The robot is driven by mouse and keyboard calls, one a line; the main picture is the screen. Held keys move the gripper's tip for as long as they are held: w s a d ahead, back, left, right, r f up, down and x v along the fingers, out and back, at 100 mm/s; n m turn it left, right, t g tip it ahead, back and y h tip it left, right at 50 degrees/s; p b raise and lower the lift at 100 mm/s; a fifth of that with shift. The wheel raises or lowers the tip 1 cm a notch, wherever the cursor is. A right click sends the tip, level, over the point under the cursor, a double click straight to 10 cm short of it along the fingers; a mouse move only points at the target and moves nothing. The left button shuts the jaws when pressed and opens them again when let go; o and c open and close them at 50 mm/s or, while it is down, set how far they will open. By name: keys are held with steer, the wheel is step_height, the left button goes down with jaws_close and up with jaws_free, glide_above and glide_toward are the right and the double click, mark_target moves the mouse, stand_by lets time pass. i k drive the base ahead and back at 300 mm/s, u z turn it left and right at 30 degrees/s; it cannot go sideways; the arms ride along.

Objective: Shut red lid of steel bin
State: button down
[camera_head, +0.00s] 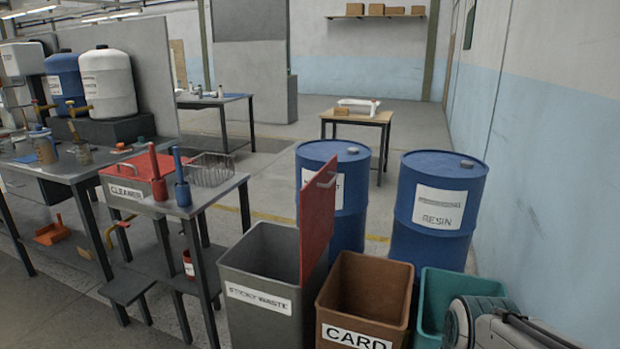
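A grey steel bin (262,305) labelled "STICKY WASTE" stands on the floor at the lower middle. Its red lid (317,205) is open and stands nearly upright along the bin's right side. The inside of the bin is visible and dark. Part of my arm shows at the lower right corner, over the teal bin and to the right of the lid. My gripper's fingers are not visible.
A brown "CARD" bin (340,307) stands right of the steel bin, close to the lid. A teal bin (431,308) is beyond it. Blue drums (438,207) (345,213) stand behind. A bench with a red-lidded "CLEANER" box (138,181) is at left.

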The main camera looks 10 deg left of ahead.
mark_target(316, 198)
steer(key=u, duration=0.45)
steer(key=i, duration=1.2)
steer(key=z, duration=0.55)
